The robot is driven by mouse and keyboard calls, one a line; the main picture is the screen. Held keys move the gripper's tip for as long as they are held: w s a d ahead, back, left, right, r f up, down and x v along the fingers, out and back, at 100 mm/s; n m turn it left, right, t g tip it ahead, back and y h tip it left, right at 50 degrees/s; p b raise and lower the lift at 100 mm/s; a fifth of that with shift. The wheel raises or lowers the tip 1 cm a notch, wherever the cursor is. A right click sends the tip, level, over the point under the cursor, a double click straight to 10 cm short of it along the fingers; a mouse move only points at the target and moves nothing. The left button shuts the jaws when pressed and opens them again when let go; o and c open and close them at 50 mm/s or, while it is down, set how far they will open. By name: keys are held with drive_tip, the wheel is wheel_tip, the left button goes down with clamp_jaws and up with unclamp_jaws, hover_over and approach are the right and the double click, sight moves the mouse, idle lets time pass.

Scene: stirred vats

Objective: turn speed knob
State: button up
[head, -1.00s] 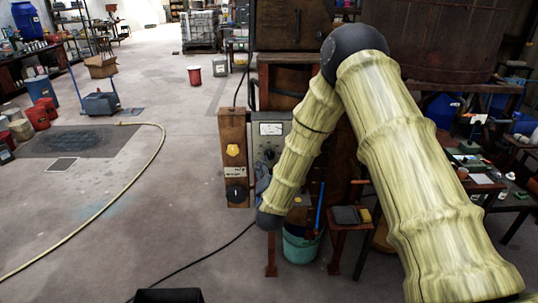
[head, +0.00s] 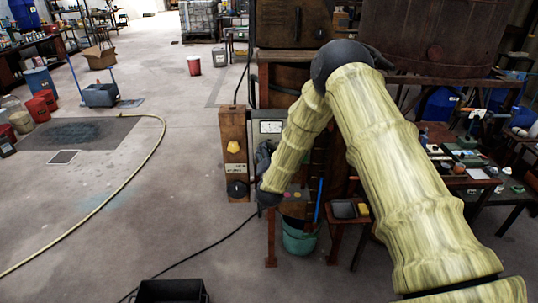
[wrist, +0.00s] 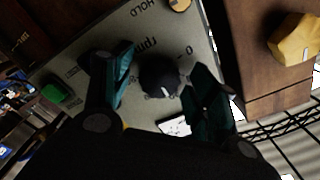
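The speed knob (wrist: 158,77) is small, round and black with a white pointer line. It sits on a grey panel (wrist: 140,30) lettered "rpm", with a "0" beside it. My gripper (wrist: 157,64) is open, with one teal-and-black finger on each side of the knob. The right finger is close to the knob; I cannot tell whether it touches. In the head view the panel (head: 271,127) with its white gauge shows above my gripper (head: 263,156), and my arm hides the knob.
A wooden post left of the panel carries a yellow knob (head: 233,147) and a black knob (head: 237,189). In the wrist view the yellow knob (wrist: 296,40) is at right and a green button (wrist: 60,95) at left. A teal bucket (head: 298,238) stands below.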

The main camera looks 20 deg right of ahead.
drive_tip(key=c, duration=1)
drive_tip(key=shift+f+b, duration=0.1)
drive_tip(key=shift+b, duration=0.3)
drive_tip(key=shift+n+b, duration=4.9)
drive_tip(key=shift+b, duration=0.05)
drive_tip(key=o, duration=1)
